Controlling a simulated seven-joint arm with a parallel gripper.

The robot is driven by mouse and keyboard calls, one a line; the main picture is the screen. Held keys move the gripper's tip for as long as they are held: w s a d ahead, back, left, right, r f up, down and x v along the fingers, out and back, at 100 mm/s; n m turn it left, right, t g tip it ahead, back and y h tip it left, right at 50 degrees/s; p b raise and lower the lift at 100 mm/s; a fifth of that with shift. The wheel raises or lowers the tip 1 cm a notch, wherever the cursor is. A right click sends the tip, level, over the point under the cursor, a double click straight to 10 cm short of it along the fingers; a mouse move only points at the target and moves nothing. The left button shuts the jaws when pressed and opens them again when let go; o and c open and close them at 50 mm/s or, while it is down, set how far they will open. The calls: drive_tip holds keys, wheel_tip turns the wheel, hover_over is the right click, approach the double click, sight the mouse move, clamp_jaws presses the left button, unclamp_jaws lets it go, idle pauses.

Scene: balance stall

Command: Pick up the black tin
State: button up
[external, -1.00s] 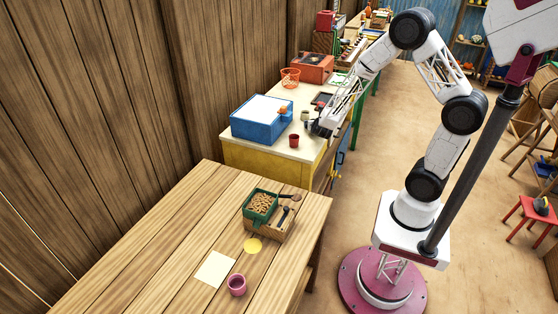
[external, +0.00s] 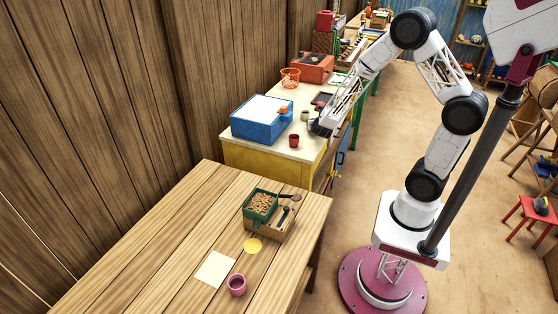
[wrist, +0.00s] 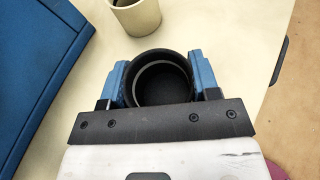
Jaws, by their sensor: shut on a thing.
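The black tin (wrist: 161,62) is round with an open top and an empty dark inside. In the wrist view it sits between the two blue fingers of my gripper (wrist: 161,82), which touch it on its left and right sides. In the external view my gripper (external: 318,128) is over the right edge of the yellow cabinet's pale top (external: 305,151), and the tin is too small and covered to make out there. I cannot tell whether the tin touches the surface.
A cream cup (wrist: 136,14) stands just beyond the tin. A blue box (external: 262,122) is to the left, and a dark red cup (external: 294,141) stands close by. An orange basket (external: 290,77) is behind. The near wooden table (external: 150,240) holds a green container (external: 260,206).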

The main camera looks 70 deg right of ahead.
drive_tip(key=shift+r, duration=0.6)
wheel_tip(320, 180, up, 2)
drive_tip(key=shift+r, duration=0.1)
drive_tip(key=s+a, duration=0.3)
drive_tip(key=s, duration=0.4)
drive_tip(key=s+a+r, duration=0.1)
drive_tip(key=s+a, duration=0.2)
drive_tip(key=s, duration=0.4)
drive_tip(key=shift+s+a+r, duration=0.2)
drive_tip(key=shift+s+a, duration=0.05)
drive_tip(key=shift+a, duration=0.05)
